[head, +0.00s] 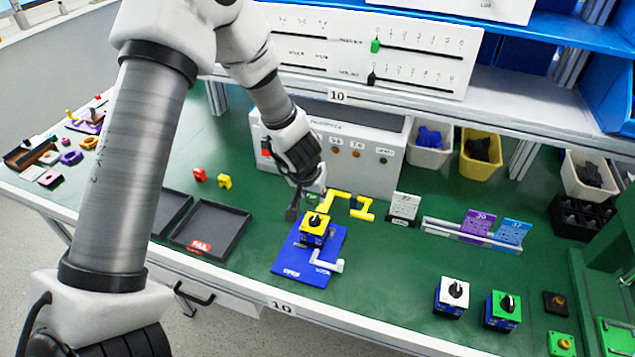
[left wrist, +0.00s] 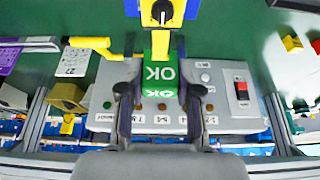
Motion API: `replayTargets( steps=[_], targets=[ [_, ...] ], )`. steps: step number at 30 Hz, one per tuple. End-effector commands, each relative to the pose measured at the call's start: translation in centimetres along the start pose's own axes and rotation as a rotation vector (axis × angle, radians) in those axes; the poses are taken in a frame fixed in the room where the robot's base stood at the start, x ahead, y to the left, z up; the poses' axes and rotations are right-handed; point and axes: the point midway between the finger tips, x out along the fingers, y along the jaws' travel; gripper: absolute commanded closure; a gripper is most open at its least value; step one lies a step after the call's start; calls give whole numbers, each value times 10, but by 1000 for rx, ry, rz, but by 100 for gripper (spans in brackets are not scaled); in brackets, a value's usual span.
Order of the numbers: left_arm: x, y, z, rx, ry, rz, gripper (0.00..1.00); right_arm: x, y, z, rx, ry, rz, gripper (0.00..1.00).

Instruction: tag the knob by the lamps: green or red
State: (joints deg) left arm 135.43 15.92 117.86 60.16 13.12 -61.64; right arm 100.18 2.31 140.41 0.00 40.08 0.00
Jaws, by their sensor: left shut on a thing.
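The switch box (head: 314,239) is yellow and blue with a black knob (head: 315,220), and it stands on a blue fixture plate (head: 290,262). In the left wrist view the knob (left wrist: 162,12) is at the top edge. My left gripper (left wrist: 158,95) is shut on a green tag marked OK (left wrist: 160,72). The tag is right by the yellow box; I cannot tell if they touch. In the head view my left gripper (head: 305,204) is just behind the box and mostly hides the tag. The lamps (head: 358,153) are on the grey tester; whether any is lit is unclear.
A yellow clamp (head: 350,204) and a white lever (head: 328,265) stand close to the box. Dark trays (head: 212,226), one labelled FAIL, lie to the left. The tester (head: 400,130) rises behind. White (head: 453,293) and green (head: 503,308) switch boxes stand at the right.

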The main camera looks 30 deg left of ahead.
Motion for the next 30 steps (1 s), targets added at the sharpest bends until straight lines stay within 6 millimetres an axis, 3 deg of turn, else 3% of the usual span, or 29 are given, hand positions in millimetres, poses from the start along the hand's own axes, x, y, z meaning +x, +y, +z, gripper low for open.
replayTargets(
  steps=[4, 18, 30],
  targets=[
    [-2, 0, 0, 0, -1, -1, 86, -7, 0, -1, 0, 2, 0, 62],
    [49, 0, 20, -1, 0, 0, 86, 41, 0, -1, 0, 2, 0, 62],
    [54, 0, 22, -1, 0, 0, 86, 44, 0, -1, 0, 3, 0, 62]
  ],
)
